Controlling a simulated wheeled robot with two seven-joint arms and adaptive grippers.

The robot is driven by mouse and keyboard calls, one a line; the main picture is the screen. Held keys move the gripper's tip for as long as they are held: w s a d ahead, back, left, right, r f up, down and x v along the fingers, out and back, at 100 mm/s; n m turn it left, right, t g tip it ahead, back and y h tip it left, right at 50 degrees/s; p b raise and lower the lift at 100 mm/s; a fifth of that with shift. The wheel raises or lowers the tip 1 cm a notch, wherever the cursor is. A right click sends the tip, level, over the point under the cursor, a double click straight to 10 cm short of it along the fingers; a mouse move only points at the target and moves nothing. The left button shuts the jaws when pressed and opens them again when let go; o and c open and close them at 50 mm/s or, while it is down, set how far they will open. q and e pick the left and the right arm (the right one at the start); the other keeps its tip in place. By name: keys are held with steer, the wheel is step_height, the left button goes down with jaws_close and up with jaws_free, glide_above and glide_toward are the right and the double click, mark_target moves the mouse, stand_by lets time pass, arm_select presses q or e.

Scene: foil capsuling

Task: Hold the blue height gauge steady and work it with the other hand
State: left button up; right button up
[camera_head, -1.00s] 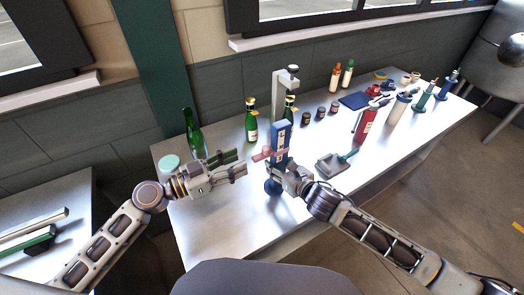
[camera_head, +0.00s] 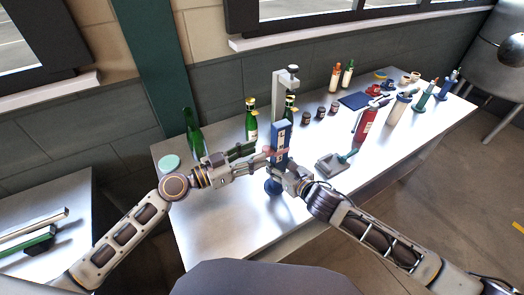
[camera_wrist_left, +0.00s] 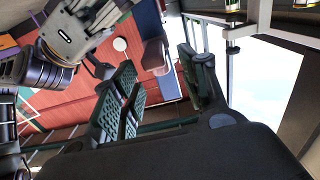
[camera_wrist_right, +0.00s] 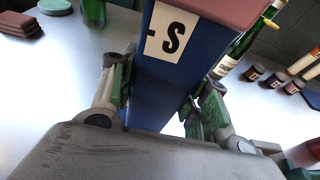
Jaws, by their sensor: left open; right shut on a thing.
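The blue height gauge (camera_head: 281,138) stands upright on the table, with a pinkish-red slider (camera_head: 269,152) on its column and a round dark base. My right gripper (camera_head: 281,176) is shut on the lower column. In the right wrist view the blue column (camera_wrist_right: 160,95) is between its fingers, below a white label reading "-S" and a reddish part (camera_wrist_right: 230,10). My left gripper (camera_head: 258,156) is open at the left of the slider, its fingertips close to it; contact cannot be told. The left wrist view shows its fingers (camera_wrist_left: 160,90) apart.
A grey stand (camera_head: 279,95) and green bottles (camera_head: 251,122) are behind the gauge. The table's front left (camera_head: 215,225) is clear.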

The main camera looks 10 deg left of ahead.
arm_select(q)
steer(key=shift+x, duration=1.7)
jaws_close()
